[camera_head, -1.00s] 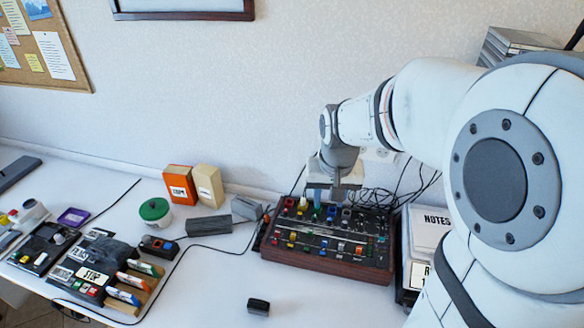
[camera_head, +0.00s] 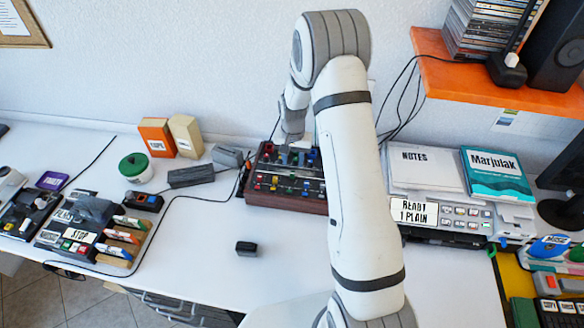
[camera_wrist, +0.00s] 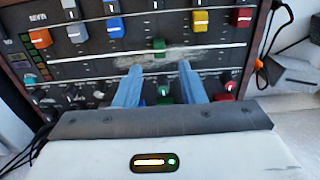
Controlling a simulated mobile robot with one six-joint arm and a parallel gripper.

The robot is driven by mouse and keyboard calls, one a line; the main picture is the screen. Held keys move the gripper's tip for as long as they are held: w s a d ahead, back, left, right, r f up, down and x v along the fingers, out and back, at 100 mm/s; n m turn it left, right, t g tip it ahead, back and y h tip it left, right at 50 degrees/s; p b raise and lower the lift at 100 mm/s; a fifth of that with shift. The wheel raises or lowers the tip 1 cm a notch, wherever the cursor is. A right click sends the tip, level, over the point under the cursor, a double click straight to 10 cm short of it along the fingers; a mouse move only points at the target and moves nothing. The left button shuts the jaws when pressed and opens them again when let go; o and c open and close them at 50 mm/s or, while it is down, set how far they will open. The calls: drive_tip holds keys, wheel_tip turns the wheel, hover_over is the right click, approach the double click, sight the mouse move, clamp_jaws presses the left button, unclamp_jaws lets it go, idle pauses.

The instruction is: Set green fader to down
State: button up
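The mixer (camera_head: 262,197) is a dark panel with wooden sides, standing near the wall and partly hidden behind my arm. In the wrist view, the green fader (camera_wrist: 158,45) is a small cap at the top middle. It sits just beyond my fingertips, nearer my gripper than the neighbouring blue and yellow caps. My gripper (camera_wrist: 160,68) has its two blue fingers apart, with no fader held between them. A green knob (camera_wrist: 163,90) shows lower down between the fingers. In the head view, the fingers are mostly hidden at the mixer's back side.
Blue (camera_wrist: 115,28), yellow (camera_wrist: 201,20), red (camera_wrist: 242,17) and orange (camera_wrist: 40,37) caps flank the green one. Knobs lie below them. A printer (camera_head: 470,215) with notes stands right of the mixer. A small black block (camera_head: 246,248) lies on the clear desk in front.

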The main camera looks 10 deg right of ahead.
sight(293, 172)
drive_tip(key=shift+f+p, duration=0.5)
drive_tip(key=shift+f, duration=2)
drive_tip(key=shift+c, duration=0.6)
clamp_jaws()
